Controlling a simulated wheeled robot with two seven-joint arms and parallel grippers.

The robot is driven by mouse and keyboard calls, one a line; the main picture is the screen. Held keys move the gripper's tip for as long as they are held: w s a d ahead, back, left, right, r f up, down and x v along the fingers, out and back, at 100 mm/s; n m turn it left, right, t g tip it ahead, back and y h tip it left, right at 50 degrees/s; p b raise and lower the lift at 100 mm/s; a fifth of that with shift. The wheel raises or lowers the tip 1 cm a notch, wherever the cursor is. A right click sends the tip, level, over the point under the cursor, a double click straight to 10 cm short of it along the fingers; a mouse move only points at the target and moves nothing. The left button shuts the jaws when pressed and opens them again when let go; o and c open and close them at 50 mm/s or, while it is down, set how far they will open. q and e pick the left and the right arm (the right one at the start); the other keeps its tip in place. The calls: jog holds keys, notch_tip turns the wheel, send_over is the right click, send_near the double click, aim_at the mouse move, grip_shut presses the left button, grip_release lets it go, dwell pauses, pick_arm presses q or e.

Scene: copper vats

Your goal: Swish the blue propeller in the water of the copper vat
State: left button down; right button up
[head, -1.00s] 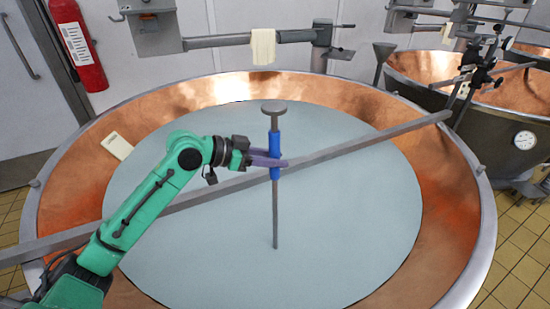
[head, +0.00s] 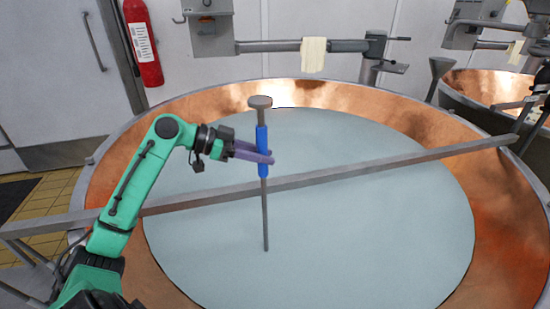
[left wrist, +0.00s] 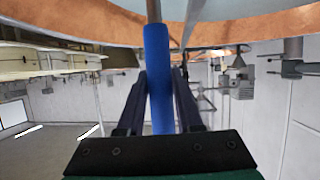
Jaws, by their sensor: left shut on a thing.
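The blue propeller (head: 262,139) is a rod with a blue grip, a grey disc at its top and a thin grey shaft below. It stands about upright over the copper vat (head: 509,215), its shaft seen against the pale water (head: 360,225). I cannot tell for sure whether the shaft's lower end is in the water. My left gripper (head: 268,156) is shut on the blue grip. In the left wrist view the blue grip (left wrist: 158,75) sits between the two dark fingers. My right gripper is not in view.
A grey bar (head: 400,158) crosses the vat just by the propeller's shaft. A metal arm with a pale cloth (head: 313,55) hangs behind the vat. A second copper vat (head: 480,88) stands at the right. A fire extinguisher (head: 143,42) hangs on the back wall.

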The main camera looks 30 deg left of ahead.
pick_arm(q)
jog(key=shift+d+r, duration=0.1)
jog(key=w+d+p, duration=0.5)
jog(key=d, duration=0.8)
jog(key=shift+p, duration=0.4)
jog(key=shift+r, duration=0.1)
dwell(0.4)
